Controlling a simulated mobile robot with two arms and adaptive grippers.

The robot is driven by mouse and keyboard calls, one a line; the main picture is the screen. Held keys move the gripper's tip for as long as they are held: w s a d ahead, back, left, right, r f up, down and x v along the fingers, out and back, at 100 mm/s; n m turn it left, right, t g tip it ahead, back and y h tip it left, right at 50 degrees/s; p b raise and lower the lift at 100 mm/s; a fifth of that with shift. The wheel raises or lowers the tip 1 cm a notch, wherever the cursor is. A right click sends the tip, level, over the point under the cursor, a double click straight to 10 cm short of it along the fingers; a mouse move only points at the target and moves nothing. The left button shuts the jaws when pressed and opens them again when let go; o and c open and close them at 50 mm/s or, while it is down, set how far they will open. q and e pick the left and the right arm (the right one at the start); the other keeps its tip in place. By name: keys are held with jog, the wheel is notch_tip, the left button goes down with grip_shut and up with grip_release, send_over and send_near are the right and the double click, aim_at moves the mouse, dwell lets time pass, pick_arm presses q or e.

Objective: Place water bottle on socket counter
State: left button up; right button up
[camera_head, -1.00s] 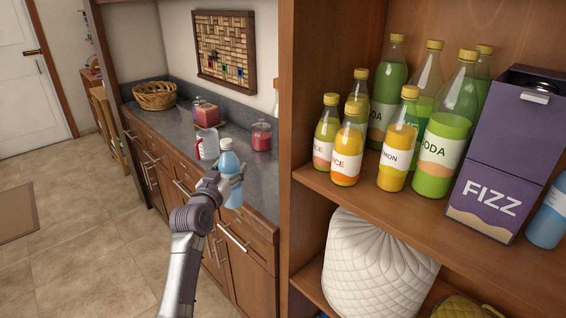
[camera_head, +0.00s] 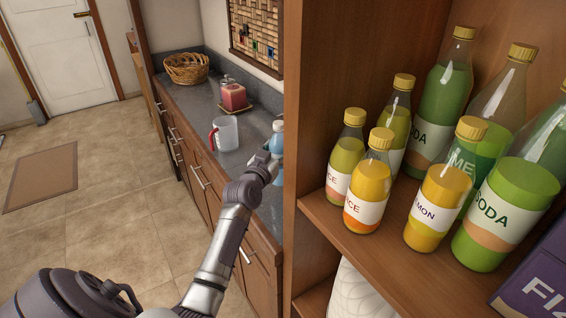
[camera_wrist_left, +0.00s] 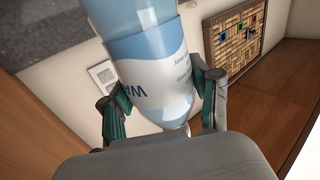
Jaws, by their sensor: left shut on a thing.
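The water bottle (camera_head: 277,136) is clear blue with a pale blue cap. In the head view it shows only partly, beside the edge of the tall shelf. My left gripper (camera_head: 268,160) is shut around it. In the left wrist view, the fingers clasp both sides of the bottle (camera_wrist_left: 150,62), across its white-and-blue label. The grey counter (camera_head: 196,108) runs along the wall above wooden cabinets. The gripper and bottle appear over its near part in the head view; whether the bottle touches it cannot be told. My right gripper does not show.
A clear measuring cup with a red handle (camera_head: 224,134), a red jar (camera_head: 233,96) and a wicker basket (camera_head: 187,68) stand on the counter. The wooden shelf (camera_head: 330,215) at right holds several juice and soda bottles and blocks part of the counter. Open floor lies left.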

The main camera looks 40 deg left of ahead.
pick_arm(q)
jog(key=f, duration=0.3)
jog(key=shift+w+f, duration=0.15)
jog(key=shift+w, duration=0.15)
jog(key=shift+s+f, duration=0.15)
jog(key=shift+f, duration=0.35)
jog(key=shift+f, duration=0.2)
jog(key=o, duration=1.6)
jog(key=shift+r, duration=0.25)
jog(key=s, duration=0.4)
jog(key=s+d+b, duration=0.1)
jog(key=s, duration=0.3)
jog(key=s+d, duration=0.1)
jog(key=s, duration=0.2)
jog(key=shift+s+d+f+b, duration=0.1)
jog(key=shift+s+d+b, duration=0.1)
jog(key=shift+s+b, duration=0.2)
